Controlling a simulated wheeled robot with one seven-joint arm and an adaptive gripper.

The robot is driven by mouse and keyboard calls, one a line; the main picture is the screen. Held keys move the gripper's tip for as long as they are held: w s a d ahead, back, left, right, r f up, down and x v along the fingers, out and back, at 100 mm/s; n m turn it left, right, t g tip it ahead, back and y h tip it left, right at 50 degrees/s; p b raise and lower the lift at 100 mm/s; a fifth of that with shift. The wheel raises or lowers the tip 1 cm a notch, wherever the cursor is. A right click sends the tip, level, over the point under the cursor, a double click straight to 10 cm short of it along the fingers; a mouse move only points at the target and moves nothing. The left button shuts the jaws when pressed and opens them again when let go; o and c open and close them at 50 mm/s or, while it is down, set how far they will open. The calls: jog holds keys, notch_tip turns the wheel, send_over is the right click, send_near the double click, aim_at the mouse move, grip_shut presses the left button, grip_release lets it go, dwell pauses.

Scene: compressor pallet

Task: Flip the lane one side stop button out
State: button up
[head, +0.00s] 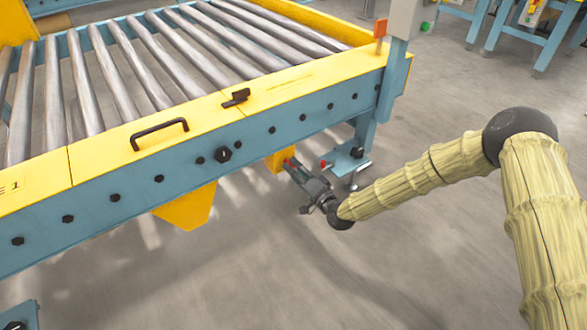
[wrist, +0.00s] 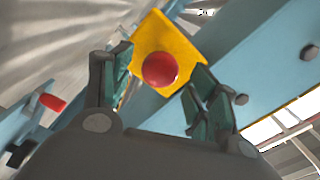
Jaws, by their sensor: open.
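The side stop button is a round red knob (wrist: 160,69) on a yellow box (wrist: 180,41) in the wrist view. In the head view the yellow box (head: 278,160) hangs under the blue side rail of the roller lane, and the red knob is at its right, at the fingertips. My gripper (head: 296,168) is at the knob; in the wrist view my gripper (wrist: 158,88) is open, with one green-padded finger to each side of the red knob. A gap shows between knob and fingers; I cannot tell whether the knob lies between the pads in depth.
The blue side rail (head: 262,128) with black bolts runs above my gripper. A blue leg (head: 364,135) with a foot plate stands just right of it. A yellow triangular bracket (head: 188,207) hangs to the left. A grey control box (head: 408,17) stands above the leg. The floor in front is clear.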

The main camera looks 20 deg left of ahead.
jog(key=v, duration=1)
jog(key=s+d+f+n+g+h+p, duration=0.1)
jog(key=s+d+f+g+h+p, duration=0.2)
jog(key=s+d+f, duration=0.5)
jog(key=s+d+f+g+h+p, duration=0.15)
jog(key=s+d+f+h, duration=0.3)
jog(key=s, duration=0.55)
jog(key=s+d+r+n+g+h+p, duration=0.2)
jog(key=s+d+g+h, duration=0.5)
jog(key=s+d, duration=1.6)
notch_tip(320, 180, up, 37)
jog(key=m+p, duration=0.1)
jog(key=p, duration=3.7)
jog(key=shift+w+t, duration=0.15)
jog(key=shift+t, duration=0.1)
